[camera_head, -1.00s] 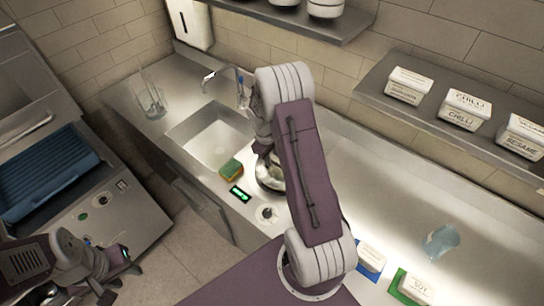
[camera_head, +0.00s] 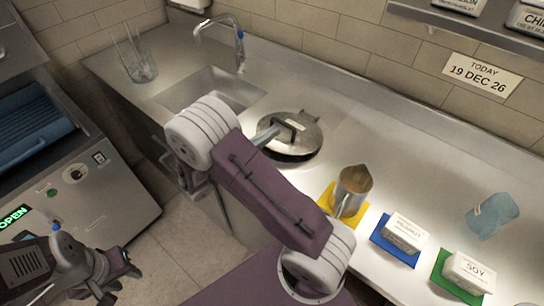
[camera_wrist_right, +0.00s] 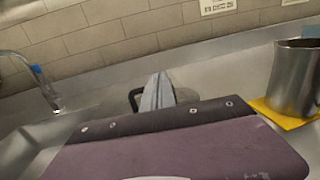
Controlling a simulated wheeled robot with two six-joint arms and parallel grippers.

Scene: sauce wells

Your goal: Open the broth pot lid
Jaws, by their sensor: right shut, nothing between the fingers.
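The broth pot lid (camera_head: 308,137) is a round steel disc with a black handle (camera_head: 291,124). It lies over the pot set in the counter, with a dark band along its near edge. My right gripper (camera_head: 270,132) is shut and empty, its grey fingers at the near-left side of the handle; my arm hides the rest of it. In the right wrist view the shut fingers (camera_wrist_right: 158,92) overlap part of the black handle (camera_wrist_right: 134,98); I cannot tell whether they touch. My left gripper (camera_head: 122,284) is at lower left, away from the pot, with its fingers apart.
A steel jug (camera_head: 352,190) on a yellow mat stands right of the pot. White tubs on a blue mat (camera_head: 384,240) and a green mat (camera_head: 440,279) follow. The sink (camera_head: 222,86) and tap (camera_head: 238,50) are behind left. A blue cup (camera_head: 492,214) is at right.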

